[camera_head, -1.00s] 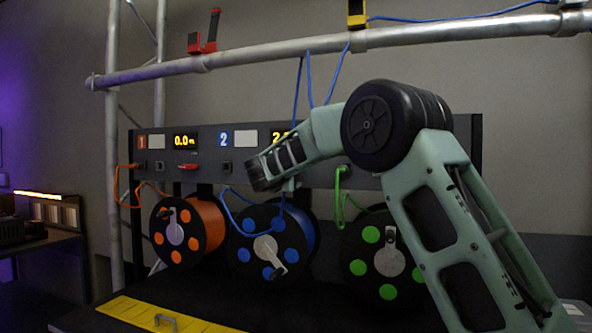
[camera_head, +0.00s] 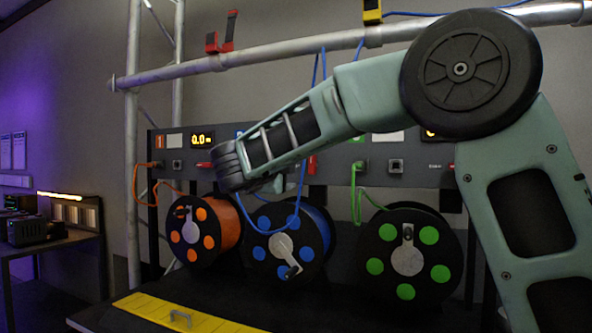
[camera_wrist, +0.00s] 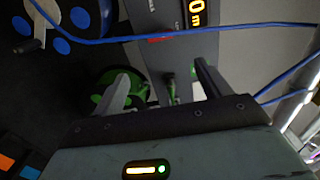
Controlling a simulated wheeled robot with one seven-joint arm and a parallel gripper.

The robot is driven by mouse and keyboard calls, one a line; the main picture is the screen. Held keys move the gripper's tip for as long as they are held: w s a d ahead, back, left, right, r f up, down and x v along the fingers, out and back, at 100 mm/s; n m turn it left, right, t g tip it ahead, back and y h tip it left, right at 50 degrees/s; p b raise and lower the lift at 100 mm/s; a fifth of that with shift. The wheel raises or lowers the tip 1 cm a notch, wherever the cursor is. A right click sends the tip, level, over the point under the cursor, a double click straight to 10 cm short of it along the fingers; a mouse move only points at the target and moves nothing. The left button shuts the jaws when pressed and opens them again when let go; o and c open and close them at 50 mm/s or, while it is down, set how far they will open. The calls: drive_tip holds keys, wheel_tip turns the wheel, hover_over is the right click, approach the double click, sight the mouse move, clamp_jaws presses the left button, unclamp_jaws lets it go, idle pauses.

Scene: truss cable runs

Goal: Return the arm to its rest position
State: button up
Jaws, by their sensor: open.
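My arm reaches in from the right in the head view, with its large elbow joint high at the right and its forearm sloping down to the left. In the head view the fingers are hidden behind the wrist. In the wrist view my gripper (camera_wrist: 162,82) is open, its two fingers well apart with nothing between them. Beyond them are the green cable reel (camera_wrist: 112,88), the grey panel (camera_wrist: 165,20) and a blue cable (camera_wrist: 200,29) crossing the picture.
Orange (camera_head: 228,228), blue (camera_head: 318,238) and green (camera_head: 440,262) reels stand below the panel (camera_head: 430,170). A truss tube (camera_head: 270,54) with red (camera_head: 221,40) and yellow (camera_head: 372,12) clamps runs above. Blue cables hang near my forearm. A yellow strip (camera_head: 150,308) lies in front.

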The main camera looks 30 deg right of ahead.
drive_tip(key=shift+s+a, duration=0.3)
drive_tip(key=shift+a, duration=0.1)
drive_tip(key=w+a+f+n+t+y+p, duration=0.1)
drive_tip(key=a+f+n+t+y+p, duration=0.15)
drive_tip(key=a+n+t+y, duration=0.65)
drive_tip(key=s+a+f+n+g+y, duration=0.45)
drive_tip(key=a+n, duration=0.25)
drive_tip(key=a, duration=0.2)
drive_tip(key=s+a+f+n+g+y, duration=0.3)
drive_tip(key=s+a+f+n+y, duration=0.25)
drive_tip(key=a+n, duration=0.2)
drive_tip(key=s+a+f+n+g+y+p, duration=0.1)
drive_tip(key=s+a+f+n+g+p, duration=0.15)
drive_tip(key=s+f+n+g, duration=0.45)
drive_tip(key=s+d+f+n+g+h, duration=0.1)
drive_tip(key=s+d+f+n, duration=0.1)
drive_tip(key=s, duration=0.5)
drive_tip(key=s+d+f+n+g+h, duration=0.1)
drive_tip(key=s+d+f, duration=0.3)
drive_tip(key=s, duration=0.4)
drive_tip(key=s+d+f+n+g+h, duration=0.2)
drive_tip(key=s+d+f+g+h, duration=0.1)
drive_tip(key=s, duration=0.4)
drive_tip(key=shift+s+d+f+n, duration=0.15)
drive_tip(key=shift+s+f+n, duration=0.2)
